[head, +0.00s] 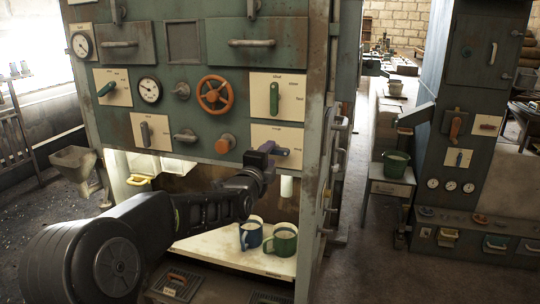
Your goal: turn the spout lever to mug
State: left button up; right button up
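A purple lever (279,150) sits on a cream plate (291,136) low on the right of the green machine front; I take it for the spout lever. Its plate's lettering is too small to read. My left gripper (265,158) is at the lever's left end and hides part of it. I cannot tell whether its fingers are closed on the lever. Below, a blue mug (250,237) and a green mug (283,241) stand upright on a pale shelf (225,252) inside the machine's opening. A pale spout (286,187) hangs above the green mug. My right gripper is not in view.
Above the lever's plate is a green lever (274,99) on another cream plate. An orange wheel (214,94) and an orange knob (225,143) stick out to its left. My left arm crosses in front of the opening. Open floor lies right of the machine.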

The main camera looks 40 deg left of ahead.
pick_arm(q)
jog(key=v, duration=0.6)
jog(key=shift+s, duration=0.25)
jog(key=shift+d, duration=0.1)
dwell(1.1)
